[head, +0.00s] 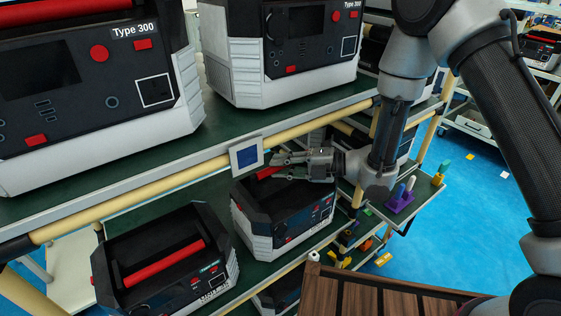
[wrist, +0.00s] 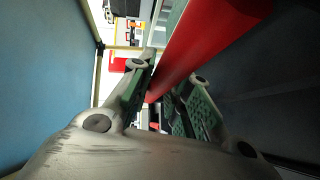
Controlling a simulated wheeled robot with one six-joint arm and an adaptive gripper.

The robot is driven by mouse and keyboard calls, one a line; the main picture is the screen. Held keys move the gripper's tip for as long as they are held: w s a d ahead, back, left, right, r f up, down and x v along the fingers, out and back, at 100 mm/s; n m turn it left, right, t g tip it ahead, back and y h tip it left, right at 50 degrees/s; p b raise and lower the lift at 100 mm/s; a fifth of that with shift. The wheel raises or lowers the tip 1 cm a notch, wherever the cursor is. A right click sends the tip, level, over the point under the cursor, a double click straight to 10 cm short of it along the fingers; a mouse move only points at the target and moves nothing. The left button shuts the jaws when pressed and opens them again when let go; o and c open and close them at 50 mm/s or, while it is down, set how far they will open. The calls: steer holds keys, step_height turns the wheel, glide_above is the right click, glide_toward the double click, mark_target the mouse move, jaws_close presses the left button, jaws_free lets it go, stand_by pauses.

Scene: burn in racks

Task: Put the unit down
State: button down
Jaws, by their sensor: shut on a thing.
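The unit (head: 290,222) is a black and light grey box with a red carry handle on top, at the lower shelf level of the rack in the head view. My gripper (head: 268,166) reaches in from the right, over the unit's top, and is shut on its red handle. In the wrist view the red handle (wrist: 205,40) runs between the two fingers of my gripper (wrist: 168,82). The gripper covers part of the handle in the head view. I cannot tell whether the unit's base touches the shelf.
Another unit with a red handle (head: 165,262) stands to the left on the lower shelf (head: 262,272). Large Type 300 units (head: 90,85) (head: 285,50) fill the upper shelf. A beige rail with a blue-screened panel (head: 246,156) runs close above the gripper. A side tray (head: 415,205) holds coloured items.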

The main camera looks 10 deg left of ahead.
steer(key=shift+a, duration=0.1)
steer(key=c, duration=1.3)
jaws_free()
steer(key=shift+f, duration=0.1)
steer(key=shift+c, duration=0.2)
steer(key=d+r, duration=0.1)
steer(key=d, duration=0.6)
steer(key=shift+d+r, duration=0.25)
steer(key=shift+d, duration=0.05)
steer(key=shift+w, duration=0.15)
